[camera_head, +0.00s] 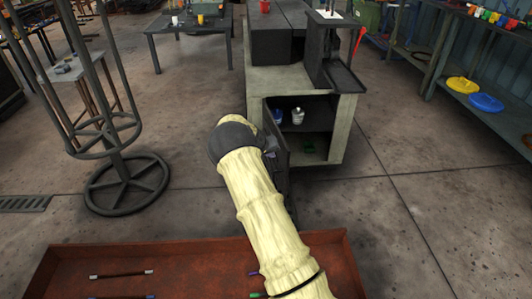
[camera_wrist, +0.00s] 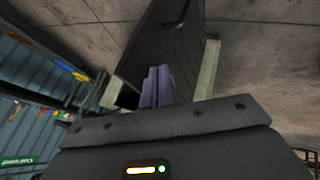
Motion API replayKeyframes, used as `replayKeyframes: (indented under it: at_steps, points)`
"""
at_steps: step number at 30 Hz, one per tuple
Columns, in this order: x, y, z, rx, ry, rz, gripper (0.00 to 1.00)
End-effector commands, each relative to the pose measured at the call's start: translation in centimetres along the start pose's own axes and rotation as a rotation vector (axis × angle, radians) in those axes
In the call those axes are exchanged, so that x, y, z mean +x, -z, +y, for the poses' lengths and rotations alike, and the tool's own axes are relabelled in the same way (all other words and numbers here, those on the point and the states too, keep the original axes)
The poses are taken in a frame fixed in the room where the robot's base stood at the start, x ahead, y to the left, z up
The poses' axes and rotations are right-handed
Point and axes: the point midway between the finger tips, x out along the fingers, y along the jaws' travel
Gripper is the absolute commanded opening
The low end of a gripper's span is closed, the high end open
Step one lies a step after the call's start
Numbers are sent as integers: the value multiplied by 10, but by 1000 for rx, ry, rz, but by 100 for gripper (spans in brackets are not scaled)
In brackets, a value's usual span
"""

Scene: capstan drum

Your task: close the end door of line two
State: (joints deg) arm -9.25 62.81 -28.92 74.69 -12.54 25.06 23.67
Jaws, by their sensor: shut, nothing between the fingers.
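The end door (camera_head: 281,150) is a dark grey panel at the left side of the opening in the end of the pale cabinet (camera_head: 346,125). It stands open, swung out towards me, and the compartment shows inside. In the wrist view a dark panel, seemingly the door (camera_wrist: 172,40), rises just beyond my gripper (camera_wrist: 158,72). Its purple fingers are together and empty, close to the panel; I cannot tell if they touch it. In the head view my forearm and wrist hide the fingers and part of the door. No line number is legible.
A blue cup (camera_head: 278,116) and a white cup (camera_head: 298,117) stand inside the cabinet. A rusty tray (camera_head: 190,262) lies in front. A dark wheel-based stand (camera_head: 127,186) is left. The floor right of the cabinet is clear up to a shelf with yellow and blue discs.

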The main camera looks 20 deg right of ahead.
Motion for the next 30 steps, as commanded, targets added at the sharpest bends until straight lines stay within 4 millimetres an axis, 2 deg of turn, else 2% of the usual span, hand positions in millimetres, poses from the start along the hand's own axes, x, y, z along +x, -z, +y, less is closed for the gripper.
replayKeyframes:
  at_steps: [1, 4, 9, 30]
  points:
    - [12, -2, 1, 2, -1, -1, 0]
    - [17, -1, 20, 5, -2, -1, 0]
    - [23, 0, 34, 3, 0, -1, 0]
    - [24, 1, 38, -32, 16, 15, 0]
